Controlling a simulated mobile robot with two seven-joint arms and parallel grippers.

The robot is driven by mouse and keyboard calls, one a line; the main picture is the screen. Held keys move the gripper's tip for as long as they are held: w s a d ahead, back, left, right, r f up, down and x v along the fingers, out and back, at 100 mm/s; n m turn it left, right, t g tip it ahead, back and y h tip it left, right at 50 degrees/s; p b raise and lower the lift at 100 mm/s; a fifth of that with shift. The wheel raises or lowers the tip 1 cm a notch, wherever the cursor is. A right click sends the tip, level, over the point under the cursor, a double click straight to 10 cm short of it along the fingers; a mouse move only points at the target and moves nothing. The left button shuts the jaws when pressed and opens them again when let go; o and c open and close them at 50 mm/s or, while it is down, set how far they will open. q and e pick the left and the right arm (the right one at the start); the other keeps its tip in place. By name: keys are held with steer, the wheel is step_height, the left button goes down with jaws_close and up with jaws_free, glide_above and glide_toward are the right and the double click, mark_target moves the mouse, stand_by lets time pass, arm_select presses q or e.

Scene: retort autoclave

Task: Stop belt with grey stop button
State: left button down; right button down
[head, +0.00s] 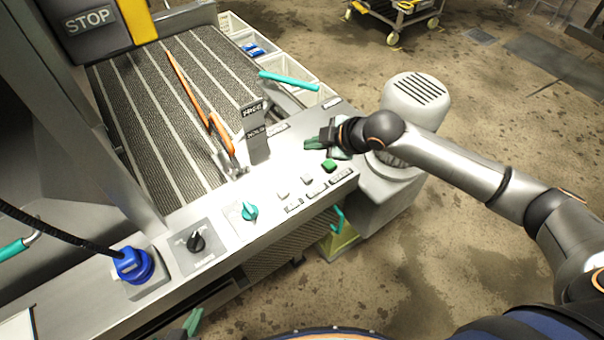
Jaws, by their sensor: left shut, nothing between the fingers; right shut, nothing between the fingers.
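The belt (160,105) is dark and ribbed with pale stripes. On the panel (270,215) along its near edge is a row of small buttons: a green button (328,165), then a pale grey button (308,179) and another pale grey button (282,194). Their labels are too small to read, so I cannot tell which grey one is stop. My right gripper (316,142) is shut and empty, over the panel's right end, just beyond the green button. My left gripper (193,321) is shut at the bottom edge, mostly cut off, in front of the panel and well away from the buttons.
A teal knob (249,211), a black rotary switch (196,241) and a blue plug (132,264) are on the panel further left. An orange lever (222,135) and a dark upright sign (256,135) stand behind the buttons. White bins (285,68) lie beyond the belt.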

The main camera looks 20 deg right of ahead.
steer(key=shift+f, duration=0.1)
steer(key=b, duration=0.5)
glide_above(311, 179)
step_height(311, 179, down, 7)
steer(key=shift+r, duration=0.2)
steer(key=shift+f, duration=1.05)
stand_by(1.0)
steer(key=shift+f, duration=0.4)
